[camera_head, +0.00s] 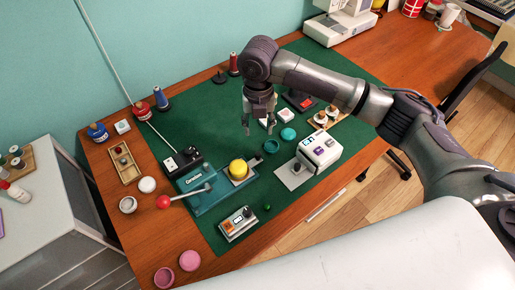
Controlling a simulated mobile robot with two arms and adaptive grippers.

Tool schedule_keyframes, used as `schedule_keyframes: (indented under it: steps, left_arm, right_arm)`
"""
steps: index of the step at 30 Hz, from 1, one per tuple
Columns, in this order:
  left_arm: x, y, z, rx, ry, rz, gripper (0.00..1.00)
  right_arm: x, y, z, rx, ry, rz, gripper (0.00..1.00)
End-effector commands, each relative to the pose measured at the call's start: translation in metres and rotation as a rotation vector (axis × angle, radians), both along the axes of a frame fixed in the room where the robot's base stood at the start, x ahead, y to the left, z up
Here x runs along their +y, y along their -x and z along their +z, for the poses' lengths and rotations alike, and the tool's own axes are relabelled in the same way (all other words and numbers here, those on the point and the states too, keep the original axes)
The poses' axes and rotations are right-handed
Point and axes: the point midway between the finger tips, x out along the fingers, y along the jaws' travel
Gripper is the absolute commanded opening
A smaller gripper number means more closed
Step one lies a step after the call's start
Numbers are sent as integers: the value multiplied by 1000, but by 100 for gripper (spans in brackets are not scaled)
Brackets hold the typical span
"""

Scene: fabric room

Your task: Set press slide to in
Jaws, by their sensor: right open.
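A teal press (205,198) with a lever ending in a red ball knob (163,202) stands on the green mat (203,124). Next to its right end is a yellow round piece (238,169) on a small teal-and-grey slide (240,181) with a grey tab (255,160). How far the slide sits in is hard to tell. My right gripper (259,128) points down, open and empty, above the mat behind the slide and apart from it. My left gripper is out of view.
A white device (321,152) stands right of the slide, with teal round pieces (274,145) behind it. A small grey box with a display (238,223) is in front. A black box (182,160) is behind the press. Spools and a wooden tray (125,162) line the left.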

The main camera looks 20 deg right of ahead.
Motion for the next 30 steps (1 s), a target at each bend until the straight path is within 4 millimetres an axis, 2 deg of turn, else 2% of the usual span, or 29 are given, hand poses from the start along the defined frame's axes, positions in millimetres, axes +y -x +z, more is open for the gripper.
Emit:
schedule_keyframes:
  steps: [9, 15, 21, 30]
  left_arm:
    - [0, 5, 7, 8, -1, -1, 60]
    - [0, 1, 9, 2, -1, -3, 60]
    - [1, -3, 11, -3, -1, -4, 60]
    - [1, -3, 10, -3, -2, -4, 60]
  right_arm:
    - [0, 2, -67, 4, 0, -2, 46]
    - [0, 1, -101, 0, 0, -3, 46]
    - [1, 1, -119, -1, -1, -2, 46]
    - [1, 0, -121, -2, -1, -2, 46]
